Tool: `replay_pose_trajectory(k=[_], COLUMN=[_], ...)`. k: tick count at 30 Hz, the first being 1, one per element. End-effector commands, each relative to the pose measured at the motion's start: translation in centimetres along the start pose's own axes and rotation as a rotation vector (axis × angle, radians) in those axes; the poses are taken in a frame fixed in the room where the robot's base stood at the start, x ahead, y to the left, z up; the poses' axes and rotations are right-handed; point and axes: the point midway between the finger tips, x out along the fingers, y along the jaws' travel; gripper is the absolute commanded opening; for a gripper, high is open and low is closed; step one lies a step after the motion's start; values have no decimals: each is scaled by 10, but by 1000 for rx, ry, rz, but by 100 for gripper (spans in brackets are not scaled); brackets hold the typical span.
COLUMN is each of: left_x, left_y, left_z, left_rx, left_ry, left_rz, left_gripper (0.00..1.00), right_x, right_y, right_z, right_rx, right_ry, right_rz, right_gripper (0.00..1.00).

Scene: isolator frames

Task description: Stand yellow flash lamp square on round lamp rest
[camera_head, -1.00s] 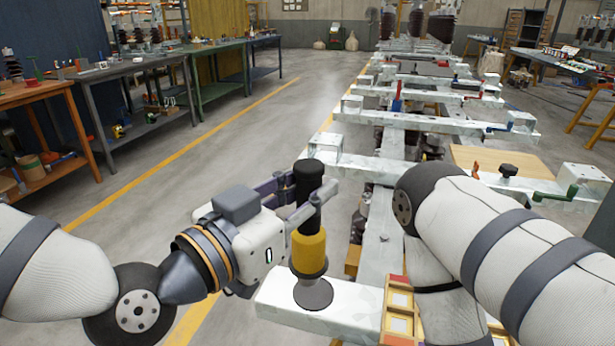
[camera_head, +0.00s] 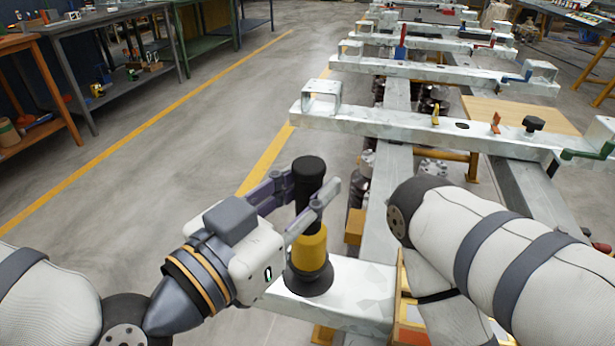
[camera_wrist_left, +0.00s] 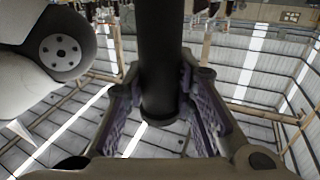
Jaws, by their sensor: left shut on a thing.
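The yellow flash lamp (camera_head: 309,250) has a yellow body and a long black upper part, and it looks about upright. My left gripper (camera_head: 304,203) is shut on the black upper part. In the left wrist view the dark cylinder of the lamp (camera_wrist_left: 160,60) runs between the two finger pads. The round lamp rest (camera_head: 310,284), a dark grey disc, lies on the near white beam directly below the lamp. The lamp's lower end hides part of it, and I cannot tell whether the two touch. My right arm is at the right; its gripper is out of view.
The near pale beam (camera_head: 362,290) carries the rest. Further isolator frames (camera_head: 400,122) stretch away behind, with small coloured levers and a black knob (camera_head: 534,124). Workbenches (camera_head: 110,50) stand at the left. The floor between is free.

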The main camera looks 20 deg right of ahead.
Motion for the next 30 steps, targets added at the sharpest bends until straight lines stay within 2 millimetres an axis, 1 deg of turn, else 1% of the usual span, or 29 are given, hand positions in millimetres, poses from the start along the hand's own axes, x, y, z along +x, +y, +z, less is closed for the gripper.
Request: replay_pose_trajectory(k=[1, 5, 6, 8, 16, 19, 23, 27, 30], left_x=[0, 1, 0, 0, 0, -2, -24, -61, -78], left_y=[0, 0, 0, 0, 0, 0, -1, 0, -1], left_z=[-4, -1, 2, 2, 1, -3, -2, -5, -16], left_rx=[4, 3, 2, 2, 1, 1, 1, 2, 17], left_ry=[9, 8, 1, 1, 2, 2, 1, 3, 11], left_rz=[0, 0, 1, 0, 0, -1, -1, -2, -6], left_gripper=[0, 0, 31, 44, 44, 44, 44, 44, 44], right_x=[-1, 0, 0, 0, 0, -1, -1, -10, -45], right_y=[0, 0, 0, 0, 0, 0, 0, 0, -1], right_z=[0, 0, 0, 0, 0, 0, 0, -3, -17], right_rx=[0, 0, 0, 0, 0, 0, 0, 0, 1], right_ry=[2, -1, 0, 0, 0, 3, 2, 23, 108], right_rz=[0, 0, 0, 0, 0, 0, 0, -1, -5], right_gripper=[0, 0, 0, 0, 0, 0, 0, 0, 0])
